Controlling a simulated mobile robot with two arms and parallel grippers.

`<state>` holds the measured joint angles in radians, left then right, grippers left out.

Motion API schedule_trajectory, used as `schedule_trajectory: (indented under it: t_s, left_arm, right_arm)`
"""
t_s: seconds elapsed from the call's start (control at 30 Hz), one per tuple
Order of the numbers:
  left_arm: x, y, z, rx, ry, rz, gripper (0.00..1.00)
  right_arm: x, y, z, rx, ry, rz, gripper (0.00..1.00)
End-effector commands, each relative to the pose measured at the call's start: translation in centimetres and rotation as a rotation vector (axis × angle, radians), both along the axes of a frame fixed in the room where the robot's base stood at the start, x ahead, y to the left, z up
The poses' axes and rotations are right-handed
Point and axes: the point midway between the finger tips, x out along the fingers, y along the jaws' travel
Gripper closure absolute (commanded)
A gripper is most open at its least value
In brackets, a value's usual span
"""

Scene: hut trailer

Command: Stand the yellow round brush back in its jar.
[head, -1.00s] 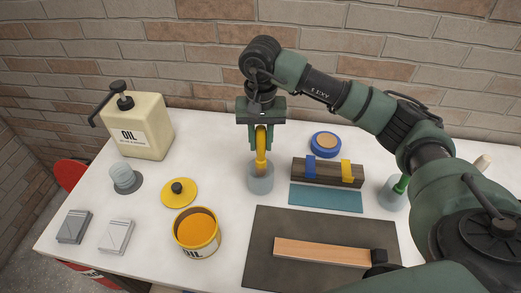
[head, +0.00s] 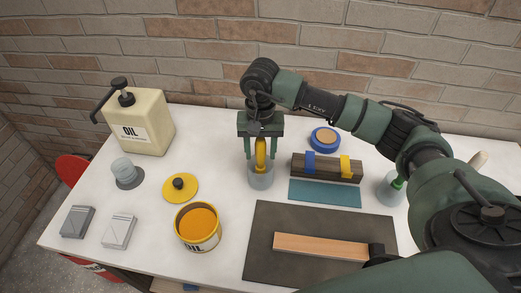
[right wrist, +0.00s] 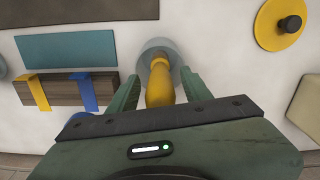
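The yellow round brush (head: 260,148) stands about upright in a clear glass jar (head: 261,181), near the middle of the table. Its lower end is inside the jar and blurred by the glass. My right gripper (head: 261,157) points down over the jar, open, with one finger on each side of the brush. The right wrist view shows the yellow handle (right wrist: 160,88) between the spread fingers (right wrist: 158,86), with gaps on both sides, and the jar rim (right wrist: 157,48) around it. My left gripper is not in view.
Right of the jar are a dark wooden block (head: 328,169) with blue and yellow bands and a blue tape roll (head: 325,138). Another jar with a green brush (head: 395,184) stands farther right. An open orange tin (head: 198,228) and yellow lid (head: 181,188) lie left.

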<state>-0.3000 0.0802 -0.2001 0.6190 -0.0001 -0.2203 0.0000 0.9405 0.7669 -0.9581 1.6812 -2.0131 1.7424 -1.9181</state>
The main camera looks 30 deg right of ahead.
Motion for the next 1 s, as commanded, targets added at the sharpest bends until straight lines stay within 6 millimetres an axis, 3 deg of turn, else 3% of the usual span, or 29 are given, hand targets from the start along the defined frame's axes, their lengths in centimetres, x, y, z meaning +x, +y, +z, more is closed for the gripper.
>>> schedule_trajectory:
  t_s: [0.33, 0.4, 0.8, 1.0]
  left_arm:
    - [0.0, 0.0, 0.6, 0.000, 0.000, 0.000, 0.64]
    - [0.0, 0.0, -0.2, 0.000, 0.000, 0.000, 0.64]
    - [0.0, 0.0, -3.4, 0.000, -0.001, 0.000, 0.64]
    - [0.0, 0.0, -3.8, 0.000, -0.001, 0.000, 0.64]
  right_arm:
    - [0.0, 0.0, 0.5, 0.000, 0.001, 0.000, 0.52]
    - [0.1, 0.0, 1.0, 0.001, -0.004, 0.000, 0.52]
    - [0.0, 0.1, 9.1, 0.001, -0.006, -0.001, 0.52]
    - [-0.1, 0.1, 11.7, 0.000, -0.001, 0.000, 0.52]
